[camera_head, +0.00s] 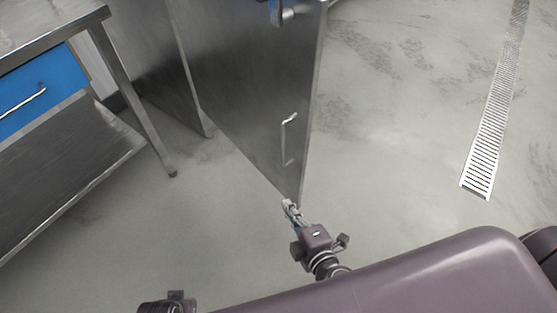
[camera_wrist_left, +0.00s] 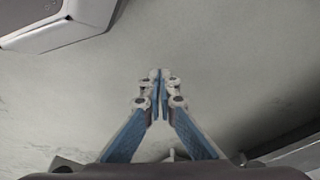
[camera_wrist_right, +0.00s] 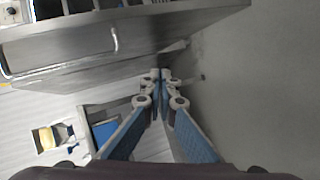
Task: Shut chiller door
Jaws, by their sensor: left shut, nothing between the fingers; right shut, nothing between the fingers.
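The chiller door (camera_head: 240,90) is a tall stainless steel panel that stands swung out over the floor in the head view. A vertical bar handle (camera_head: 286,138) is on its face, near its free edge. My right gripper (camera_head: 291,207) is shut and empty, with its fingertips by the door's near lower corner; I cannot tell whether they touch. In the right wrist view a steel panel with a handle (camera_wrist_right: 115,40) lies just beyond the closed fingertips. My left gripper (camera_wrist_left: 160,76) is shut and empty above bare floor; its fingers are outside the head view.
A steel table (camera_head: 50,32) with a lower shelf (camera_head: 75,165) and a blue drawer (camera_head: 32,85) stands at the left. A floor drain grate (camera_head: 485,150) runs along the right. The floor between the door and the drain is clear.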

